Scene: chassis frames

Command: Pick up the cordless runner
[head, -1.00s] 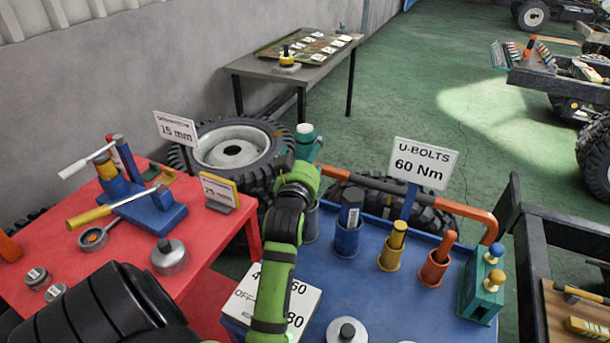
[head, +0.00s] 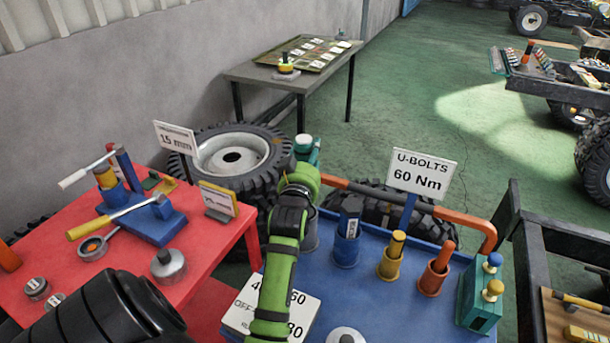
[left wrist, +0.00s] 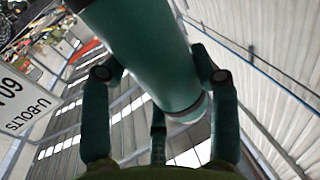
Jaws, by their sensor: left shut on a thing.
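The cordless runner appears to be the teal cylinder (left wrist: 145,45) with a pale band near its end, large in the left wrist view. My left gripper (left wrist: 157,88) is shut on it, with fingers at both sides of the barrel. In the head view my green left arm reaches over the blue tray, and its gripper (head: 305,168) is at the tray's far edge. A teal part with a pale top (head: 304,143) shows just beyond my wrist; my arm hides most of it. My right gripper is not in view.
The blue tray (head: 375,290) carries several upright holders and a U-BOLTS 60 Nm sign (head: 420,172). A red table (head: 205,265) with tools stands at the left. A wheel (head: 232,158) lies behind. A black frame (head: 530,270) stands at the right; green floor is open beyond.

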